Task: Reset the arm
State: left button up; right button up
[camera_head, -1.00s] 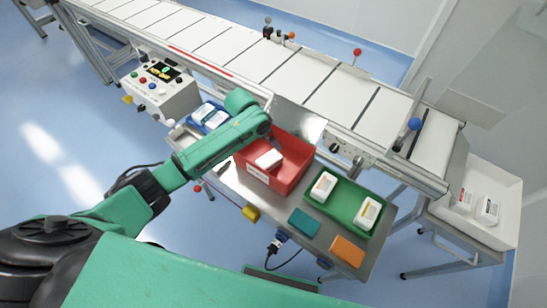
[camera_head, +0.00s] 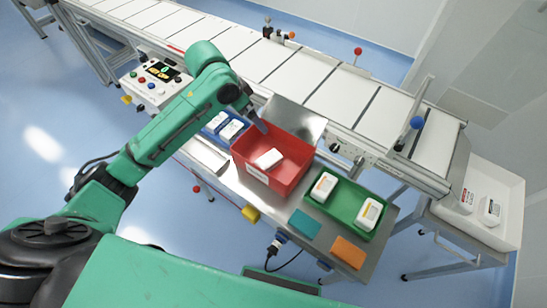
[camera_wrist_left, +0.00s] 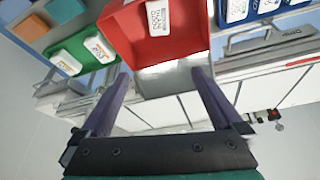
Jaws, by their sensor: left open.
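My left arm (camera_head: 175,125) comes in from the left in the head view and reaches over the near side of the conveyor. My left gripper (camera_wrist_left: 163,75) is open and empty in the wrist view, its two dark fingers apart. In the head view the gripper (camera_head: 257,120) is partly hidden by its wrist, at the back left edge of the red bin (camera_head: 284,184). A white bottle (camera_head: 269,159) lies in the red bin. My right gripper is not in view.
A green tray (camera_head: 344,214) holds two white bottles, and a blue tray (camera_head: 211,136) holds white items. Teal (camera_head: 304,223) and orange (camera_head: 348,252) blocks lie on the table's front edge. The conveyor (camera_head: 300,80) runs behind; a white bin (camera_head: 502,185) stands right.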

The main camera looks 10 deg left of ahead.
pick_arm(q)
jog(key=shift+f, duration=0.1)
jog(key=s+d+f+n, duration=0.1)
jog(key=s+d+f, duration=0.2)
jog(key=s+f, duration=0.4)
jog(key=s+a+f+n+y, duration=0.2)
jog(key=s+a+f+n, duration=0.35)
jog(key=s+a, duration=0.5)
jog(key=s+d+f+m+g, duration=0.1)
jog(key=s+f, duration=0.1)
jog(key=f, duration=0.9)
jog(key=s+d+f, duration=0.1)
jog(key=s+f, duration=0.1)
jog(key=f, duration=0.9)
jog(key=s+a+f+g, duration=0.1)
jog(key=s+a+f, duration=0.2)
jog(key=s+f, duration=1.2)
jog(key=shift+s+g+y, duration=0.3)
jog(key=shift+s, duration=0.6)
